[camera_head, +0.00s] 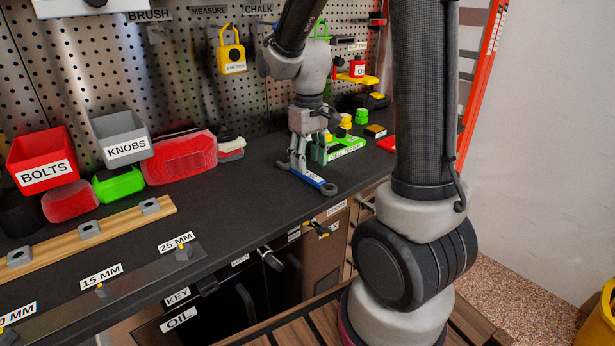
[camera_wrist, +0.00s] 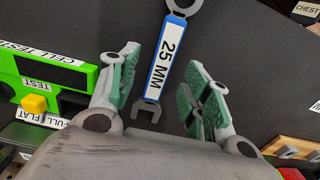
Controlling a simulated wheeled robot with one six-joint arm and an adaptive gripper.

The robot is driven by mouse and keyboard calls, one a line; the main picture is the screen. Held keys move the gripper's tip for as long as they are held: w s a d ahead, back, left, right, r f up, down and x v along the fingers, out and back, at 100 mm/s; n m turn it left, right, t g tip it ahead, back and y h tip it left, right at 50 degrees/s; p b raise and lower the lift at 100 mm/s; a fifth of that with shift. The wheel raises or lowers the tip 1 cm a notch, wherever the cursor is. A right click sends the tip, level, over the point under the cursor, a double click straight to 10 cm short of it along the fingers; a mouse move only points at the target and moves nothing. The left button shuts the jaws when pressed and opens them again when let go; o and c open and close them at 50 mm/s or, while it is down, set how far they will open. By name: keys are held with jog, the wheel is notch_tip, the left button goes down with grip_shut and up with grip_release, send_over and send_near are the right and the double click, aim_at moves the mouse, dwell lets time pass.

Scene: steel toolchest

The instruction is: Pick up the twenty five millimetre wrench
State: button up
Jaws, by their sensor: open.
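The twenty five millimetre wrench (camera_wrist: 169,62) lies on the dark bench top. It has a grey ring end, a grey open jaw end and a blue handle with a white "25 MM" label. In the wrist view it lies between the two fingers of my gripper (camera_wrist: 160,92), with a gap on each side. My gripper is open. In the head view my gripper (camera_head: 293,163) points down over the wrench (camera_head: 313,179), near the bench's front edge. The fingers hide part of the wrench there.
A green cell tester (camera_head: 338,148) stands close behind the wrench; it also shows left of my gripper in the wrist view (camera_wrist: 50,72). Red and grey bins (camera_head: 122,138) stand at the left. A wooden rail with nuts (camera_head: 60,237) lies at the front left. The bench between is clear.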

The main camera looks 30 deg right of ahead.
aim_at(308, 173)
notch_tip(308, 173, down, 3)
jog(key=shift+a+f, duration=0.1)
jog(key=shift+f, duration=0.1)
grip_shut()
